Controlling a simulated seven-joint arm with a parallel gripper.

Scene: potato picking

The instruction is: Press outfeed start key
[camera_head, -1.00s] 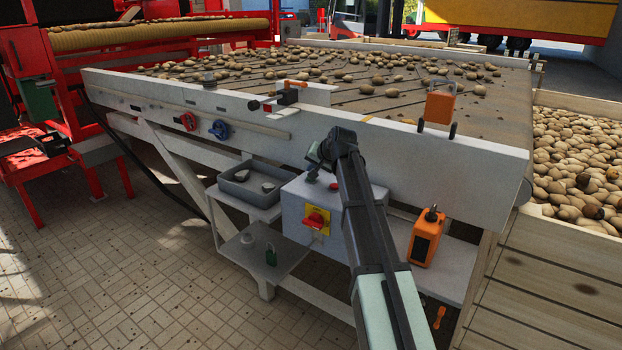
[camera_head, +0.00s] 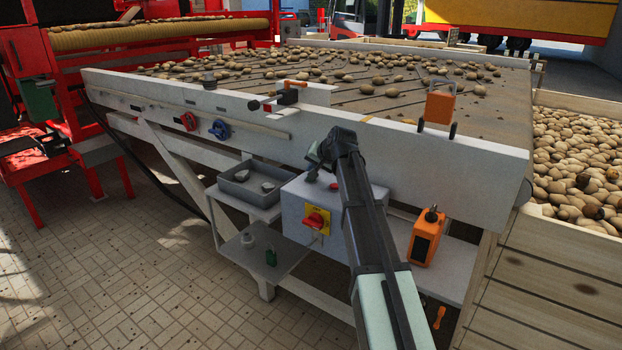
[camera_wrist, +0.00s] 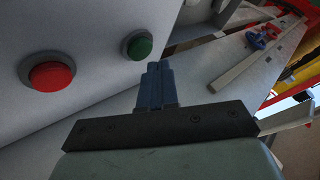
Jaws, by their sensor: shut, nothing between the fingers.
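The grey control box (camera_head: 330,222) stands on a shelf below the sorting table. A green push button (camera_wrist: 139,45) and a red push button (camera_wrist: 52,75) are on its face in the wrist view. The red one also shows in the head view (camera_head: 334,186); the green one is hidden there behind my gripper (camera_head: 312,174). In the wrist view my gripper (camera_wrist: 160,68) is shut and empty, its fingertips just below and right of the green button. I cannot tell whether they touch it.
A red switch on a yellow plate (camera_head: 315,220) is on the box's front. A grey tray (camera_head: 249,190) stands to the left and an orange device (camera_head: 424,238) to the right. The white table side (camera_head: 400,150) rises behind the box.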

